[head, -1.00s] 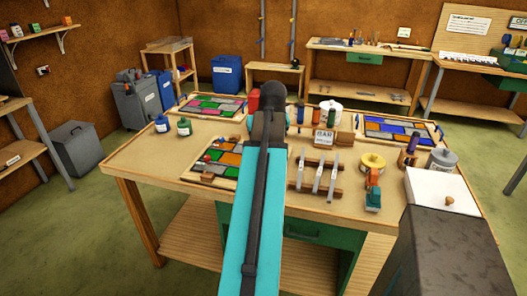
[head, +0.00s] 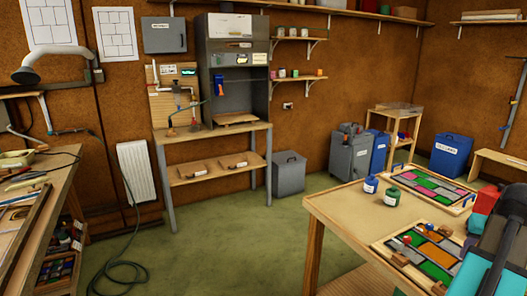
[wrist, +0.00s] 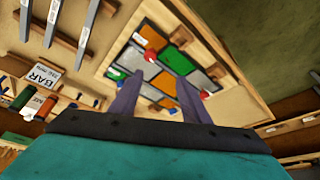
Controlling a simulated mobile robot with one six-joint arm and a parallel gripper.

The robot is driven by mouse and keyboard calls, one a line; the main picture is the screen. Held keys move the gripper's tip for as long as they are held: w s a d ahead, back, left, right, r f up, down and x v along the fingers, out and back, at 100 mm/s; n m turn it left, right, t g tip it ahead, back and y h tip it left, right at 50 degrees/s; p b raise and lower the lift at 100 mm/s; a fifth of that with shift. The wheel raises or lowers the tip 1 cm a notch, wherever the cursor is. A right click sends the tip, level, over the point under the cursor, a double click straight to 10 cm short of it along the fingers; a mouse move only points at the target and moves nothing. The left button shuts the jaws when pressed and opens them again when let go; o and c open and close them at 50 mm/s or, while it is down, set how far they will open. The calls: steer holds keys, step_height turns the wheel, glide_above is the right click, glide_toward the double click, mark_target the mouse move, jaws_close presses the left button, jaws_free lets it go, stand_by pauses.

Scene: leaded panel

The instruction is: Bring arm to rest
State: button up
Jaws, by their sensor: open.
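My arm (head: 492,262), teal and dark, shows at the right edge of the head view, cut off by the frame, over the wooden worktable (head: 345,212). My gripper (wrist: 157,78) shows in the wrist view with its two dark fingers apart and nothing between them. It hangs above the leaded panel (wrist: 165,62), a board of white, green, orange and grey pieces with small red-topped items on it. The same panel (head: 432,252) is partly hidden by my arm in the head view.
Green and blue jars (head: 392,197) and a second coloured panel (head: 432,187) stand on the table. A cluttered bench (head: 40,205) is at left, with a cable on the floor. Grey bins (head: 289,173) stand at the back. Open green floor (head: 215,250) lies between the benches.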

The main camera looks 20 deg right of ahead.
steer(key=w+a+f+n+y, duration=0.2)
steer(key=w+a+f, duration=0.45)
steer(key=w, duration=0.25)
steer(key=w+a+f+n+y, duration=0.1)
steer(key=w+a+f+n, duration=0.1)
steer(key=w+a+f, duration=0.55)
steer(key=w+a+f+n+g+y, duration=0.1)
steer(key=w+a+f+n, duration=0.1)
steer(key=w+a+f, duration=0.5)
steer(key=w+a+f+n+g+y, duration=0.1)
steer(key=w+a+f+g, duration=0.1)
steer(key=a+f, duration=0.85)
steer(key=s+a+f+n+g, duration=0.2)
steer(key=s+a+f, duration=0.1)
steer(key=a+f, duration=0.65)
steer(key=s+a+f+n+g, duration=0.1)
steer(key=s+a+f, duration=0.35)
steer(key=a, duration=0.75)
steer(key=s+a+f+g, duration=0.1)
steer(key=s+a+f, duration=0.3)
steer(key=s+f, duration=0.2)
steer(key=s+a+f+g+h, duration=0.1)
steer(key=s+a+f, duration=0.3)
steer(key=s, duration=0.3)
steer(key=shift+s+a+f+n, duration=0.35)
steer(key=shift+f+n, duration=0.05)
steer(key=shift+f, duration=0.5)
